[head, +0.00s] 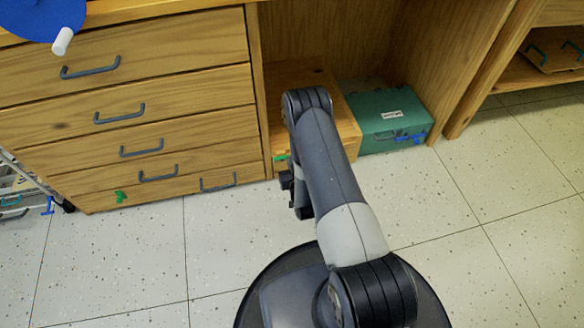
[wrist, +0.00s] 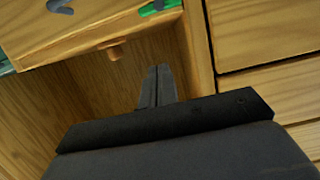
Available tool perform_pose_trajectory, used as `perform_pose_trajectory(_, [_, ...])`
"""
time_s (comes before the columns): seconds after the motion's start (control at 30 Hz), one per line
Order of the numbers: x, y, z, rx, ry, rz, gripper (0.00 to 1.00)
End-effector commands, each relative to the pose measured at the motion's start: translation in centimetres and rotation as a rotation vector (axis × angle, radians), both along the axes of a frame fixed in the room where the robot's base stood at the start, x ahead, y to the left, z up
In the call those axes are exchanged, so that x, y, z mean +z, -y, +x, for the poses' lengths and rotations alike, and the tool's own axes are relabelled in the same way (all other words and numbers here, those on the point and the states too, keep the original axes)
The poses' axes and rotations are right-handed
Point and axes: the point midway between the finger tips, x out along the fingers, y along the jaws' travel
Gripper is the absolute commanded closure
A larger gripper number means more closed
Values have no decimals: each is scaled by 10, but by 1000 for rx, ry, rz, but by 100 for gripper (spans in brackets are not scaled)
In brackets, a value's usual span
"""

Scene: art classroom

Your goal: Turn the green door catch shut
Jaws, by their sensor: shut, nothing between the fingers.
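A green catch (wrist: 158,7) shows at the top edge of the wrist view, on a light wooden panel (wrist: 100,25); part of it is cut off by the frame. In the head view a green piece (head: 281,158) shows at the front of the wooden box (head: 345,113), just left of my arm. I cannot tell how far the catch is turned. My gripper's fingertips (wrist: 157,85) are together and empty, apart from the catch in the picture. In the head view my arm hides most of the box front and the gripper is largely hidden.
A wooden peg (wrist: 114,52) sticks out at the panel's edge. Drawers with grey handles (head: 120,115) stand left; another green piece (head: 121,197) is on the bottom drawer. A teal case (head: 385,118) stands right of the box. The tiled floor (head: 490,200) is clear at right.

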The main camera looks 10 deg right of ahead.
Motion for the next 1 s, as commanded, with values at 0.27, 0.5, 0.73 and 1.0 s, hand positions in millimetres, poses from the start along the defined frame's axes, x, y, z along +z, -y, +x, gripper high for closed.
perform_pose_trajectory(0.27, [-18, 0, 60, 0, 5, 0, 100])
perform_pose_trajectory(0.5, [-49, 0, 61, 0, -1, 0, 100])
perform_pose_trajectory(0.73, [-56, 0, 60, 0, -1, 0, 100])
perform_pose_trajectory(1.0, [-55, 0, 60, 0, -1, 0, 100])
